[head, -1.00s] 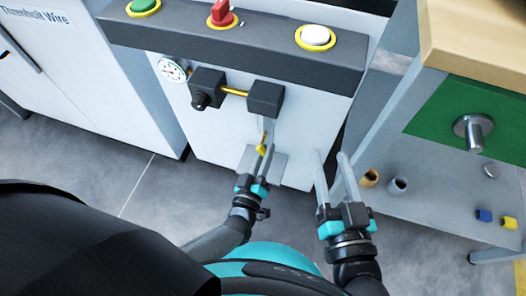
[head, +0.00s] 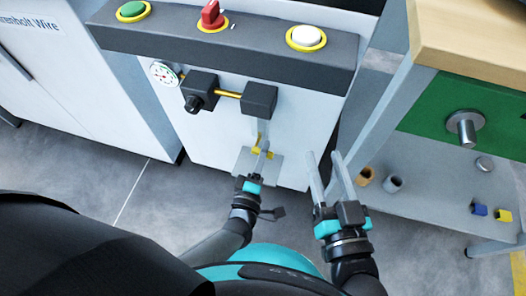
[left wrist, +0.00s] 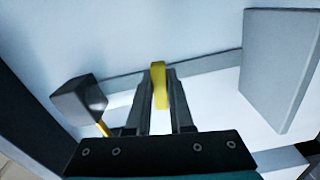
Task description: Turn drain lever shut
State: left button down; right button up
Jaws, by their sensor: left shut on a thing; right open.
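In the left wrist view the lever (left wrist: 160,85) stands between the two dark fingers. My right gripper (head: 324,156) is open and empty, to the right of the lever and in front of the machine's lower right edge.
A grey plate (head: 243,162) is behind the left fingers. Above are two black blocks joined by a yellow rod (head: 228,93), a gauge (head: 163,74) and a panel with a red knob (head: 211,16). A workbench (head: 492,45) stands at right. The grey floor at lower left is clear.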

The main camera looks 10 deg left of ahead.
pick_arm(q)
jog(key=shift+r, duration=0.1)
dwell(0.3)
jog(key=c, duration=0.8)
grip_release()
